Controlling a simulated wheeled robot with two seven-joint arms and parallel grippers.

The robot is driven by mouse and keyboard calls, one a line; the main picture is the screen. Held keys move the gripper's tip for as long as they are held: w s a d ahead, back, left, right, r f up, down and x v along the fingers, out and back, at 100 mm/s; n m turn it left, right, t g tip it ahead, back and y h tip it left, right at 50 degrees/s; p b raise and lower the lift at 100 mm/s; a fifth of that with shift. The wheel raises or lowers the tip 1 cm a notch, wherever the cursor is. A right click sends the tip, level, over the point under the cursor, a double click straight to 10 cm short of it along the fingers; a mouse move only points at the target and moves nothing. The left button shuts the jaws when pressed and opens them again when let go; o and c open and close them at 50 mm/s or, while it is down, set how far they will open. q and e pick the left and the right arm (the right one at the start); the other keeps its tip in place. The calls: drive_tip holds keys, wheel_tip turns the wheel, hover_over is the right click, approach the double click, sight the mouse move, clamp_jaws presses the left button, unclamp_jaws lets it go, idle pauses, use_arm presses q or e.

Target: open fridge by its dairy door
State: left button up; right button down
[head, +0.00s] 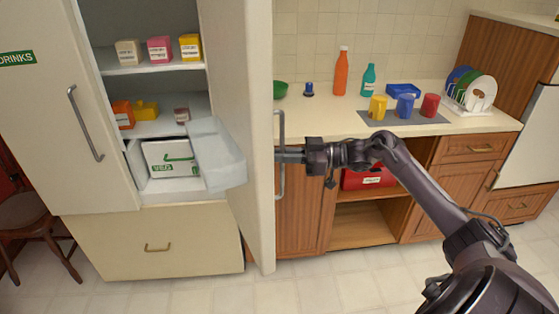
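The fridge's right door (236,100) stands swung open, seen nearly edge-on, with its outer face turned right. No dairy label shows on it; its outer face is mostly hidden from this angle. Its vertical metal handle (281,127) is on the right side of the door. My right gripper (285,155) reaches in from the right, its fingers closed on the handle near mid-height. The fridge's left door (35,110) is shut and carries a green DRINKS label (17,58). My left gripper is not in view.
Fridge shelves (150,66) hold several small cartons; a white box (170,158) sits in a lower bin. A translucent door bin (217,153) juts from the door's inner side. The counter (330,115) at right holds bottles, mugs and a dish rack (472,93). Floor in front is clear.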

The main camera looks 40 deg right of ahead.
drive_tip(key=shift+d, duration=0.35)
drive_tip(key=c, duration=1.6)
unclamp_jaws()
drive_tip(key=shift+w, duration=0.1)
drive_tip(key=shift+c, duration=0.2)
drive_tip(key=shift+o, duration=0.3)
drive_tip(key=shift+w+a, duration=0.1)
drive_tip(key=b+v, duration=0.2)
drive_tip(key=v, duration=0.6)
drive_tip(key=shift+a+f, duration=0.1)
